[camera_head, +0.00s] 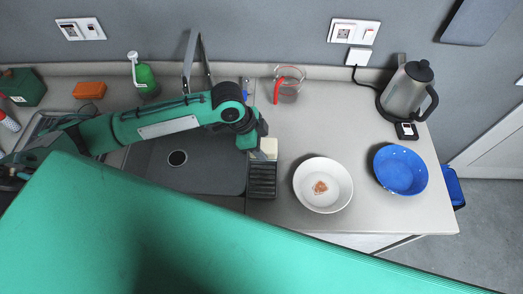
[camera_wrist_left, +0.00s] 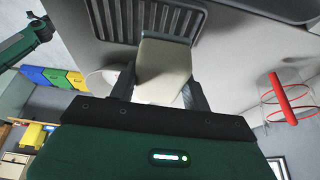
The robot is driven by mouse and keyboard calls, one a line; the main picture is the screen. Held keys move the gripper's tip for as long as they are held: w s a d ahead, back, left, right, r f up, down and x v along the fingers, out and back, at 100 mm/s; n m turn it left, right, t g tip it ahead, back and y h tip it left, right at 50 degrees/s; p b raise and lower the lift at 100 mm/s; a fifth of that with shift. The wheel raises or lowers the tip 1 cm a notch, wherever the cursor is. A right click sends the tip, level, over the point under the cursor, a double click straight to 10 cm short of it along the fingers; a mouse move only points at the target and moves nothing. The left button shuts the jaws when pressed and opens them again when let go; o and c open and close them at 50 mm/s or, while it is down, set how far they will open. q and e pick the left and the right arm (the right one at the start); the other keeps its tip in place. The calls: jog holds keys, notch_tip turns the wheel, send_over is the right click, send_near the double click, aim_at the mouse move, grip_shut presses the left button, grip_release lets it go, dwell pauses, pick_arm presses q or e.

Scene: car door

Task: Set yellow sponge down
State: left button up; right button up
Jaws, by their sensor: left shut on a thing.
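A pale cream-yellow sponge (camera_head: 268,147) is between the fingers of my left gripper (camera_head: 258,143). In the left wrist view the sponge (camera_wrist_left: 163,70) has a dark finger on each side, and the gripper is shut on it. A dark ribbed tray (camera_head: 262,180) lies right in front of the sponge, beside the sink. In the left wrist view the sponge's far end overlaps the edge of the ribbed tray (camera_wrist_left: 165,18). I cannot tell whether the sponge touches the tray or counter. My right gripper is not in view.
A white bowl (camera_head: 337,197) with something brownish inside stands just right of the tray. A measuring cup with a red handle (camera_head: 288,88) stands behind. A blue bowl (camera_head: 400,170) and kettle (camera_head: 408,84) are farther right. The sink (camera_head: 205,165) is left. Counter between is clear.

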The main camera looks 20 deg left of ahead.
pick_arm(q)
jog(key=shift+f, duration=1.05)
notch_tip(320, 180, down, 3)
jog(key=shift+f+p, duration=0.1)
jog(key=shift+p, duration=0.55)
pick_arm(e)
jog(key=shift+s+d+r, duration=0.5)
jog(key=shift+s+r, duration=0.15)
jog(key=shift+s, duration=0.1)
pick_arm(q)
jog(key=shift+f, duration=0.2)
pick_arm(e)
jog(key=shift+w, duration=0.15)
pick_arm(q)
jog(key=o, duration=0.9)
jog(key=shift+r, duration=0.1)
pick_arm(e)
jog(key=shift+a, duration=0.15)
